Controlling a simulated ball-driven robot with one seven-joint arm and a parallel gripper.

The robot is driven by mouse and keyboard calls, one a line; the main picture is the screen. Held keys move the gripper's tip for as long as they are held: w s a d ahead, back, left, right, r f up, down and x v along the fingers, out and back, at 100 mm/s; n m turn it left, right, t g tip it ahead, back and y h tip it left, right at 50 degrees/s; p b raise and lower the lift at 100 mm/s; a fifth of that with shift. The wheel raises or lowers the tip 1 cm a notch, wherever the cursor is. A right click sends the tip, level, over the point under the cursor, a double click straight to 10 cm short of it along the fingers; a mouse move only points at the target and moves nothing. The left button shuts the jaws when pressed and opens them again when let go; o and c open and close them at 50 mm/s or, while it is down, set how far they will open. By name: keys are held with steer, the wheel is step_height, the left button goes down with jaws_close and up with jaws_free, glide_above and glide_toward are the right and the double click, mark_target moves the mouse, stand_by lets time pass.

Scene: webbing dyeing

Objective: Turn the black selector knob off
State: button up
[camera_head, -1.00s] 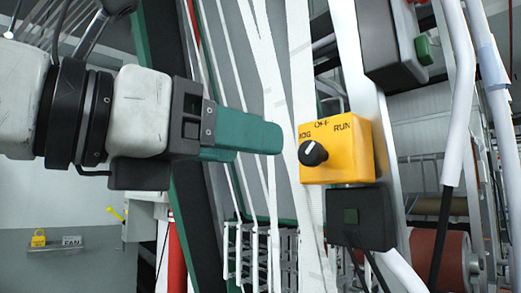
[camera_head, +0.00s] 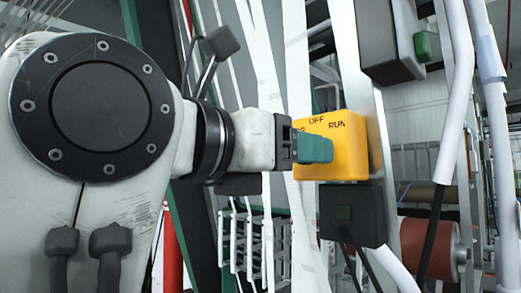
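The yellow selector box (camera_head: 350,150) is mounted on a light upright post, with OFF and RUN lettered on it and the left label mostly covered. The black selector knob is hidden behind my gripper in this view. My gripper (camera_head: 318,148), with teal fingers, reaches in from the left and overlaps the left half of the box's front face. The fingers appear as one block side-on, so I cannot tell whether they are open, shut or gripping the knob.
A dark box (camera_head: 352,214) with cables hangs just below the yellow box. A grey box with a green button (camera_head: 427,47) is above right. White webbing strands (camera_head: 298,70) run down behind my gripper. A red-brown roller (camera_head: 428,247) is at lower right.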

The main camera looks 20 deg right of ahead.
steer(key=c, duration=1)
steer(key=shift+n, duration=0.4)
steer(key=shift+r+n, duration=0.1)
steer(key=shift+n, duration=3.9)
steer(key=o, duration=1.1)
steer(key=shift+c, duration=0.2)
steer(key=shift+s+a+b, duration=0.1)
steer(key=shift+b, duration=0.2)
